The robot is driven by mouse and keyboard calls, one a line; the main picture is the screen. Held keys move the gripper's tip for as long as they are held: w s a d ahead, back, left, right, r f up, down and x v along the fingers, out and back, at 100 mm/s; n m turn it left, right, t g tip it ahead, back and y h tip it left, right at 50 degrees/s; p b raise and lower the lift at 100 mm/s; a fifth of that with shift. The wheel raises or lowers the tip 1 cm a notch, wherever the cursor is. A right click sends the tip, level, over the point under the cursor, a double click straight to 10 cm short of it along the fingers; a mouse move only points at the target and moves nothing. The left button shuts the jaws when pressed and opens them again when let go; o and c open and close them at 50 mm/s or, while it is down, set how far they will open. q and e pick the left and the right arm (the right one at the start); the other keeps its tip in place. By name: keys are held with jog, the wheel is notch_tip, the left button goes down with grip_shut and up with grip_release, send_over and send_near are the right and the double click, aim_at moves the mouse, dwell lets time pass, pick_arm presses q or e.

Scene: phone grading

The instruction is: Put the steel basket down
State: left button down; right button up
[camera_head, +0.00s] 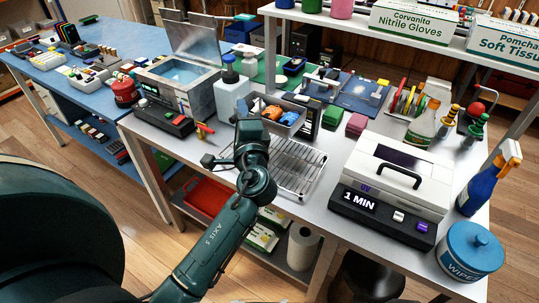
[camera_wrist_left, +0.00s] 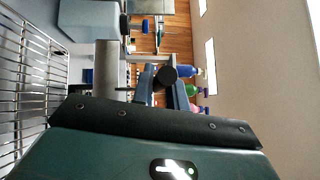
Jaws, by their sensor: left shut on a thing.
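The steel wire-work (camera_head: 300,167) lies at the front of the grey table, just right of my left gripper; its wires also show at the left of the left wrist view (camera_wrist_left: 32,75). I cannot tell how much of it is basket and how much is a rack beneath. My left gripper (camera_head: 252,130) is above its left end. In the left wrist view the fingers (camera_wrist_left: 166,85) are closed on a dark round grip (camera_wrist_left: 166,74), which I take for the steel basket's handle. The wrist hides the hold in the head view. My right gripper is not in view.
An open cleaning tank (camera_head: 180,75) and a pump bottle (camera_head: 230,92) stand behind left. A grey bin of small parts (camera_head: 287,122) is just behind. A white UV box (camera_head: 397,185) stands right. A paper roll (camera_head: 303,247) is on the lower shelf.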

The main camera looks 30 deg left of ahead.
pick_arm(q)
notch_tip(320, 180, down, 10)
jog(key=b, duration=0.1)
jog(key=shift+r, duration=0.15)
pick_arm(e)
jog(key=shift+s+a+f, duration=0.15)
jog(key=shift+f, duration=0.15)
pick_arm(q)
jog(key=c, duration=1.8)
grip_release()
jog(key=shift+f, duration=0.2)
jog(key=shift+c, duration=0.2)
jog(key=o, duration=0.5)
jog(key=shift+c, duration=0.2)
jog(key=shift+r, duration=0.1)
